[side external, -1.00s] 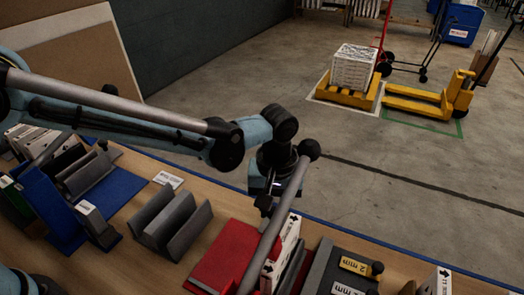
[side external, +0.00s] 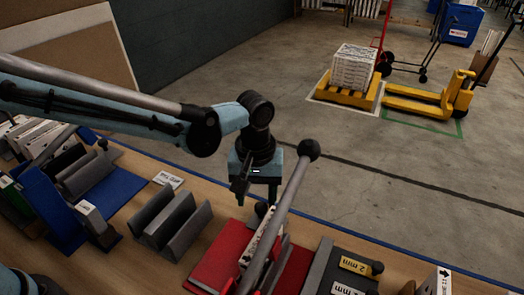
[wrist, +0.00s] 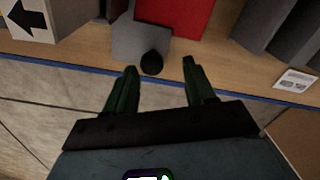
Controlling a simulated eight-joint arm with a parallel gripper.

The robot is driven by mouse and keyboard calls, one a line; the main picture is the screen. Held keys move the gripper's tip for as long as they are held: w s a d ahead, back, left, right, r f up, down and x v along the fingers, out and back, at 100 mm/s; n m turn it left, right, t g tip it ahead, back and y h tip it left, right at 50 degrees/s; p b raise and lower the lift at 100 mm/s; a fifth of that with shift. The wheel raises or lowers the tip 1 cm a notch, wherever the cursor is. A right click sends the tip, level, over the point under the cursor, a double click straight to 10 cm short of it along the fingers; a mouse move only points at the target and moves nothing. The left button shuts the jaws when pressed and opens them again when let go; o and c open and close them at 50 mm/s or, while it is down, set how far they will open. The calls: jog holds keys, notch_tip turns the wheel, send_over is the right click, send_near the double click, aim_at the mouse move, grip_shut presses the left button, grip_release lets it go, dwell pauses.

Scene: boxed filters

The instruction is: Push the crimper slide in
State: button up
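The red crimper base (side external: 216,256) sits on the bench with a long metal lever (side external: 285,205) ending in a black ball rising over it. A white arrow-marked piece (side external: 262,238) stands on the red base, partly behind the lever. In the wrist view a grey plate (wrist: 140,38) with a black round knob (wrist: 151,63) juts out beside the red base (wrist: 172,14); it may be the crimper slide. My gripper (side external: 256,204) is open at the far side of the base. In the wrist view its fingers (wrist: 158,72) are spread on either side of the knob, with nothing visibly held.
Grey angled blocks (side external: 170,225) stand left of the red base, near a white label card (side external: 168,180). A dark block with yellow labels (side external: 355,265) stands to the right, then a white arrow box (side external: 440,283). The bench edge has blue tape (side external: 405,255).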

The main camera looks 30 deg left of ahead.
notch_tip(320, 180, up, 11)
jog(key=s+a+m+t, duration=0.3)
jog(key=s+a, duration=0.1)
jog(key=a, duration=0.6)
jog(key=s+a+m+t, duration=0.2)
jog(key=s+a+t, duration=0.1)
jog(key=a, duration=0.8)
jog(key=shift+s+a+m, duration=0.25)
jog(key=shift+s+m, duration=0.15)
jog(key=shift+s, duration=0.5)
jog(key=shift+r, duration=0.1)
jog(key=w+d+f+n+g, duration=0.1)
jog(key=w+d+n+g, duration=0.25)
jog(key=d, duration=0.75)
jog(key=w+d+n+g, duration=0.25)
jog(key=w+d, duration=0.25)
jog(key=d, duration=0.7)
jog(key=f, duration=1.1)
jog(key=shift+w+a+f, duration=0.15)
jog(key=shift+a+f, duration=0.1)
jog(key=shift+f, duration=0.1)
jog(key=shift+c, duration=0.4)
